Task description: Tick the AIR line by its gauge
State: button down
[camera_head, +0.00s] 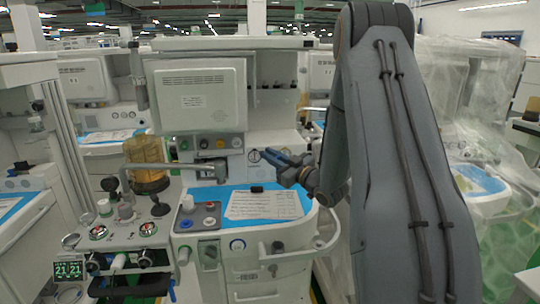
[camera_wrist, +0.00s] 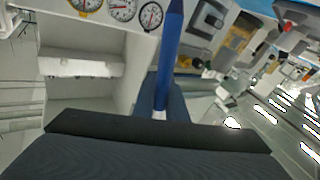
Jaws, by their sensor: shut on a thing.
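My gripper (camera_head: 290,166) is in front of the white cart's front panel, above the work surface. In the wrist view it is shut on a blue pen (camera_wrist: 170,58), which points up the picture toward a row of round gauges. They are a yellow-rimmed gauge (camera_wrist: 88,4), a white-rimmed gauge (camera_wrist: 122,9) and a dark-rimmed gauge (camera_wrist: 151,16); their labels are too small to read.
A machine with an amber canister (camera_head: 146,158) and two dials stands at the left. A monitor back (camera_head: 195,100) rises above the panel. A plastic-draped cart (camera_head: 470,100) stands at the right. A rail (camera_head: 326,240) curves around the work surface's right edge.

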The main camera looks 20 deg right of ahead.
jog(key=shift+f+b, duration=1.7)
jog(key=shift+f, duration=1.25)
jog(key=shift+f+b, duration=0.35)
jog(key=shift+f, duration=0.25)
jog(key=shift+s+d, duration=0.2)
jog(key=shift+d, duration=0.2)
dwell(0.4)
jog(key=shift+r, duration=0.1)
notch_tip(320, 180, up, 7)
jog(key=p, duration=0.4)
jog(key=shift+p, duration=0.35)
